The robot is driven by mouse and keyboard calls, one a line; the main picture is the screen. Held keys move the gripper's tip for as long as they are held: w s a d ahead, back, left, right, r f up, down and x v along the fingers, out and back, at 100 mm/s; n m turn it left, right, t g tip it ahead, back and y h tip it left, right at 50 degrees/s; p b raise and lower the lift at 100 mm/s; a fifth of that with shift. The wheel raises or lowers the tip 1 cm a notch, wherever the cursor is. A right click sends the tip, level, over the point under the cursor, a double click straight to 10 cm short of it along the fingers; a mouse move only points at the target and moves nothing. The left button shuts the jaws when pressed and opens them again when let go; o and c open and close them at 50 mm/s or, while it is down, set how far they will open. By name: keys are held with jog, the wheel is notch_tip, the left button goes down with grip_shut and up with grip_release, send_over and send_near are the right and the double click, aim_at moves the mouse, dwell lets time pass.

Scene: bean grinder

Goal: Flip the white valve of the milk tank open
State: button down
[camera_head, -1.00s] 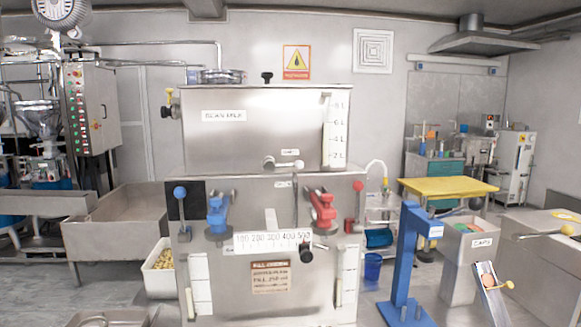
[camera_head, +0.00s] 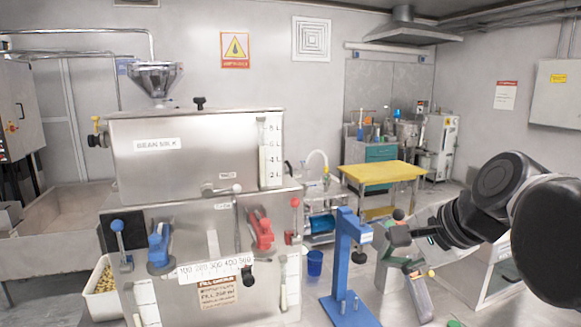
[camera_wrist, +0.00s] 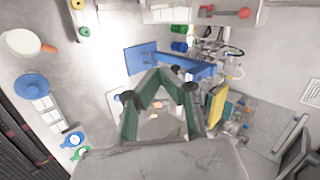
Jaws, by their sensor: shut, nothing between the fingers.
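The milk tank (camera_head: 195,160) is a steel box labelled "BEAN MILK", left of centre in the head view. On its front, low right, is a short valve lever (camera_head: 222,189) with a white knob, lying roughly sideways. My gripper (camera_head: 396,240) is at the end of my black arm at the right, well apart from the tank and valve, in front of the area right of the blue stand. In the wrist view its green fingers (camera_wrist: 157,82) come together and hold nothing. I cannot make out the valve in the wrist view.
Below the tank are a blue clamp (camera_head: 159,245), a red clamp (camera_head: 262,228) and a ball-topped lever (camera_head: 118,240). A blue stand (camera_head: 345,255) stands between the machine and my gripper. A yellow table (camera_head: 383,173) is behind. Floor shows around the stand.

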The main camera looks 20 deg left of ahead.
aim_at(240, 187)
jog(key=w+a+r+m+g+y+p, duration=0.1)
jog(key=a+r+m+y+p, duration=0.1)
jog(key=a+r, duration=0.5)
jog(key=w+a+r+m+g+y+p, duration=0.1)
jog(key=a+r, duration=0.6)
jog(key=a, duration=0.7)
jog(key=w+m+y+p, duration=0.1)
jog(key=m+p, duration=0.1)
jog(key=p, duration=0.1)
jog(key=shift+a+g, duration=0.4)
jog(key=shift+a+f, duration=0.1)
jog(key=p+x, duration=0.3)
jog(key=x, duration=1)
jog(key=shift+a+f, duration=0.2)
jog(key=shift+a, duration=0.1)
jog(key=shift+w, duration=0.1)
jog(key=shift+f+y+b, duration=0.3)
jog(key=shift+b, duration=0.25)
